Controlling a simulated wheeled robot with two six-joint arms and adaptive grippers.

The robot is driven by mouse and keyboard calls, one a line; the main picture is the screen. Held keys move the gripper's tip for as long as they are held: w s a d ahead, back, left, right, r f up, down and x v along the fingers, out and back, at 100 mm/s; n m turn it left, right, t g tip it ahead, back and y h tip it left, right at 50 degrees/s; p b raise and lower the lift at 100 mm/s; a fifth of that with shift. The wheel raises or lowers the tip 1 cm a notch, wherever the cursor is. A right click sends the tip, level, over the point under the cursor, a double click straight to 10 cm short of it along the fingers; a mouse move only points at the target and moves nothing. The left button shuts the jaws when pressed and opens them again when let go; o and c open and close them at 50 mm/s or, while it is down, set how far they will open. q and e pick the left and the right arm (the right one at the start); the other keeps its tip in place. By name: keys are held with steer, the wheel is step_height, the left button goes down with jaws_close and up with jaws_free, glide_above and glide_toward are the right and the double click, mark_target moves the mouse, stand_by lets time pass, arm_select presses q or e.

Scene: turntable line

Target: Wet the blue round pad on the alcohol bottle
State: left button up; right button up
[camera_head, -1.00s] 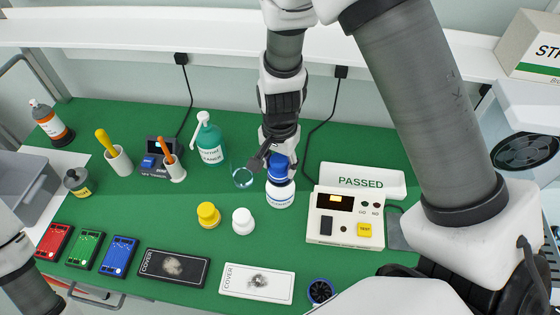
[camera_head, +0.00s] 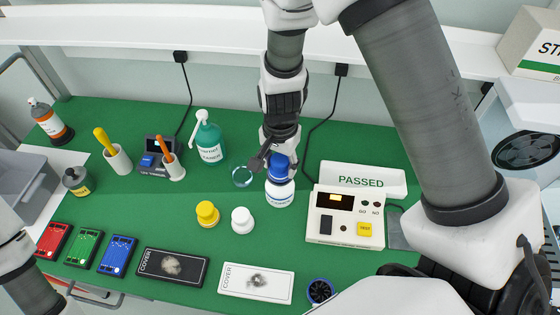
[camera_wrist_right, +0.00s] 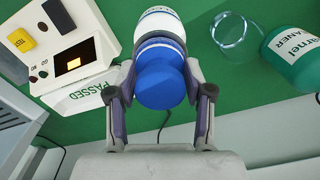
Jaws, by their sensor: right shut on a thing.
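The blue round pad (camera_wrist_right: 160,82) is between the two fingers of my right gripper (camera_wrist_right: 160,92) in the right wrist view. In the head view the gripper (camera_head: 277,150) points down and is shut on the pad (camera_head: 280,163). The alcohol bottle (camera_head: 280,195) is white with a blue top and stands upright directly under the pad. Its white body (camera_wrist_right: 158,20) also shows beyond the pad in the wrist view. The pad is at the bottle's top; the exact contact is hidden. My left gripper is out of view; only part of that arm shows.
A yellow round pad (camera_head: 207,213) and a white one (camera_head: 242,219) stand in front of the bottle. A clear glass (camera_head: 242,177) and a green cleaner bottle (camera_head: 209,140) are at its left. The tester (camera_head: 346,217) and PASSED sign (camera_head: 362,181) are at its right.

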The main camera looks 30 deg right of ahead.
mark_target(280, 159)
steer(key=shift+f+b, duration=0.45)
steer(key=shift+f, duration=0.25)
stand_by(0.4)
stand_by(1.1)
step_height(280, 159, up, 7)
steer(key=p, duration=0.7)
steer(key=shift+p, duration=0.3)
steer(key=shift+f, duration=0.1)
